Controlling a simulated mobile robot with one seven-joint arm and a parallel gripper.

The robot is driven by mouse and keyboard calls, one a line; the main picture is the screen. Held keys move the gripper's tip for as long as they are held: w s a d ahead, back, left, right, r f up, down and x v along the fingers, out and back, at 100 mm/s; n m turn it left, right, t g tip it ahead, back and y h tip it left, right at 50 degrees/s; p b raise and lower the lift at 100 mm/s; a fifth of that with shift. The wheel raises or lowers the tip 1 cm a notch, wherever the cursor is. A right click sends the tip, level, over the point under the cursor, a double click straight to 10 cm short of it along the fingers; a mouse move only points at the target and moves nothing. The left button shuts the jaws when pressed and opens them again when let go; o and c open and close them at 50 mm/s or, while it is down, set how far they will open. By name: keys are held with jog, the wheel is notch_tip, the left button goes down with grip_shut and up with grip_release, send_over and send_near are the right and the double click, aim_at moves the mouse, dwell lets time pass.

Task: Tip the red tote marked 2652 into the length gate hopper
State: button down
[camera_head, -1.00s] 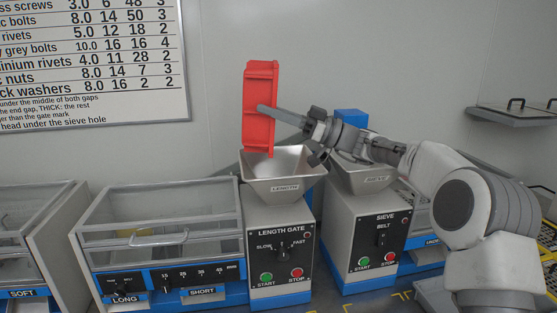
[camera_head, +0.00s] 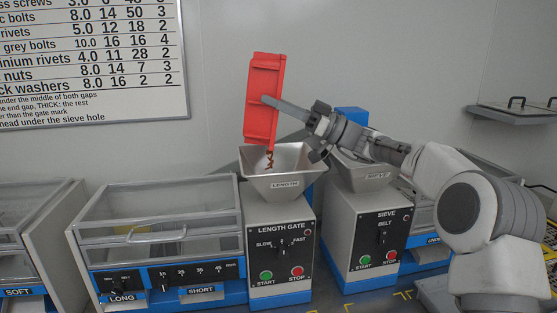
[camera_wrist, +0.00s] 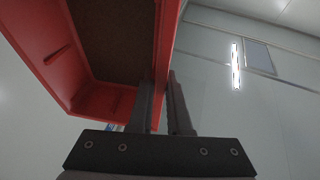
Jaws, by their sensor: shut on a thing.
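The red tote (camera_head: 264,98) is held on its end, steeply tipped, above the length gate hopper (camera_head: 287,183). Small brown pieces (camera_head: 269,160) are falling from its lower end into the hopper. My gripper (camera_head: 267,100) is shut on the tote's wall. In the wrist view the tote (camera_wrist: 105,105) fills the upper left, and my gripper's fingers (camera_wrist: 166,105) pinch its rim. The tote's brown inside shows there. No 2652 mark can be read. The length gate (camera_head: 283,250) stands below, with its speed knob and START and STOP buttons.
The sieve (camera_head: 378,225) with its own hopper (camera_head: 366,176) stands just right, under my arm. A clear-lidded bin unit (camera_head: 160,225) labelled LONG and SHORT stands at the left. A wall chart (camera_head: 90,60) hangs behind at upper left. A shelf (camera_head: 515,112) is at the right.

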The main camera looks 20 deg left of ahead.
aim_at(258, 110)
jog(key=shift+d, duration=0.1)
jog(key=shift+r, duration=0.25)
jog(key=a+h+p, duration=0.1)
jog(key=p, duration=0.2)
jog(key=a+p, duration=0.1)
jog(key=p, duration=0.2)
jog(key=a+f+h+p, duration=0.1)
jog(key=p, duration=0.2)
jog(key=shift+s+a+f+t+h, duration=0.1)
jog(key=shift+s+a+t+h, duration=0.2)
jog(key=shift+s+a, duration=0.05)
jog(key=shift+a+f+p, duration=0.25)
jog(key=shift+f+p, duration=0.05)
jog(key=shift+f, duration=0.3)
jog(key=shift+a+r+p, duration=0.1)
jog(key=shift+r+p, duration=0.05)
jog(key=shift+p, duration=0.2)
